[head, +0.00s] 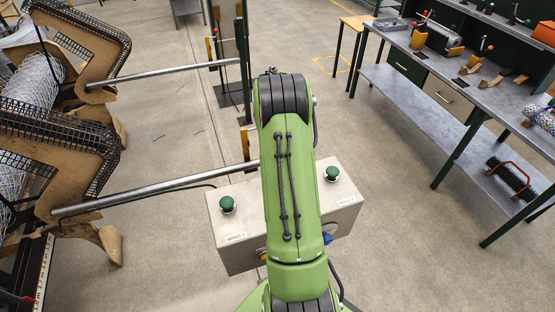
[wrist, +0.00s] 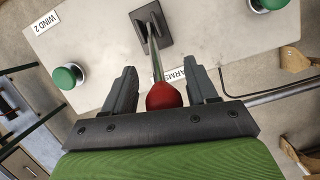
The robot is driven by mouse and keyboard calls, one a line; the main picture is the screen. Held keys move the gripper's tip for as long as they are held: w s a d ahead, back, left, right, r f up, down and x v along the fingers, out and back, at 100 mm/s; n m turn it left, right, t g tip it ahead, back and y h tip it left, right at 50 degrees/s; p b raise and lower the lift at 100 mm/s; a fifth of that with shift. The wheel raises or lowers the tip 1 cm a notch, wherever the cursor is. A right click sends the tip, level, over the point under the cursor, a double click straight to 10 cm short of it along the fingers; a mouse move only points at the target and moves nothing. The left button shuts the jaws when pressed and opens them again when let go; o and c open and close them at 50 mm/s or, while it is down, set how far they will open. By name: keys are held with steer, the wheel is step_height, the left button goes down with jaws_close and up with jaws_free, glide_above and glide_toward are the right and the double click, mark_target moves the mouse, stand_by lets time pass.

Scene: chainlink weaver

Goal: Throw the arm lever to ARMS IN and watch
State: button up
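The arm lever shows in the wrist view as a thin metal rod (wrist: 156,58) rising from a dark base plate (wrist: 151,24), with a red ball knob (wrist: 164,96) at its end. My gripper (wrist: 160,72) is open, with one dark finger on each side of the knob. Small gaps seem to show between knob and fingers. A label starting with ARMS (wrist: 168,76) is partly hidden behind the lever and finger. The pale control box (head: 232,251) shows in the head view, where my green arm hides the lever and my gripper.
Green buttons WIND 1 (head: 227,204) and WIND 2 (head: 332,173) flank the lever on the box. Two long metal arms (head: 160,72) (head: 160,189) reach from the brown-framed machine (head: 85,140) at left. A workbench (head: 455,68) with tools stands at right.

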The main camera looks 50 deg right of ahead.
steer(key=p+v, duration=0.2)
steer(key=v, duration=1.3)
steer(key=shift+r+p, duration=0.3)
steer(key=shift+r, duration=0.05)
steer(key=shift+w+d, duration=0.1)
steer(key=shift+w, duration=0.1)
steer(key=s+a+r+n+t+h+b, duration=0.15)
steer(key=a+r, duration=0.25)
steer(key=a, duration=0.5)
steer(key=a+r+n+t+h+b, duration=0.1)
steer(key=a+r+n+t+b, duration=0.15)
steer(key=a, duration=0.75)
steer(key=s+a+f+n+t+b, duration=0.1)
steer(key=s+a+f+n+t, duration=0.1)
steer(key=s+a+f, duration=0.2)
steer(key=s+a+f+n+t+b, duration=0.2)
steer(key=s+a+f, duration=0.1)
steer(key=s+a, duration=0.7)
steer(key=shift+s+f, duration=0.4)
steer(key=shift+s, duration=0.15)
